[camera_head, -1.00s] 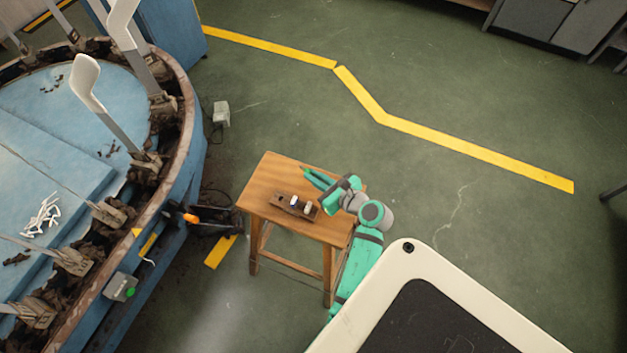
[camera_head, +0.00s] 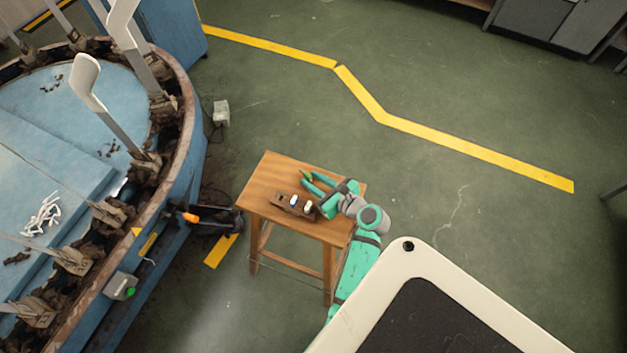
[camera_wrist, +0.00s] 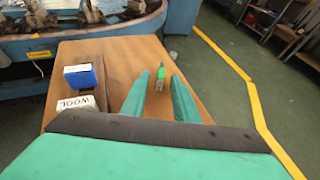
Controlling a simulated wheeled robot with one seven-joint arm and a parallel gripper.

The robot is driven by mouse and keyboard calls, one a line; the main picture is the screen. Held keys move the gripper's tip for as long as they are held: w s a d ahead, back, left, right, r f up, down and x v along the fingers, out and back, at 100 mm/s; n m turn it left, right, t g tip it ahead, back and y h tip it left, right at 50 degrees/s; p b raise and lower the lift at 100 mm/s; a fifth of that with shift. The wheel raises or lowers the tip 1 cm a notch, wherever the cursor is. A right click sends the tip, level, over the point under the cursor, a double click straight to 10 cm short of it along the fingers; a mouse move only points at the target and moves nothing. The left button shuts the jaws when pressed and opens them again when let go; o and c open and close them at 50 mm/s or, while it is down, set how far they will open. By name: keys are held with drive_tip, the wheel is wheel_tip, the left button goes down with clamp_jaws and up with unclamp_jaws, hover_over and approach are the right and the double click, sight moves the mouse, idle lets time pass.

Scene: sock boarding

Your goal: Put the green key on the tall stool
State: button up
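The green key (camera_wrist: 161,73), with a grey lower part, rests on the wooden top of the tall stool (camera_wrist: 130,55) in the wrist view. In the head view the stool (camera_head: 265,180) stands at the middle, and the key (camera_head: 307,175) shows only as a small green spot by the fingertips. My gripper (camera_head: 310,178) is open just above the stool top. In the wrist view its two green fingers (camera_wrist: 160,78) stand on either side of the key, with gaps on both sides. I cannot tell the exact depth between fingertips and key.
A dark wooden holder (camera_head: 283,201) sits on the stool left of my gripper. A blue-topped block (camera_wrist: 80,77) and a white block marked WOOL (camera_wrist: 75,104) are by it. The big round blue machine (camera_head: 180,190) stands left of the stool. Floor to the right is clear.

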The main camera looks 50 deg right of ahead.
drive_tip(key=shift+r, duration=0.2)
drive_tip(key=v, duration=1.2)
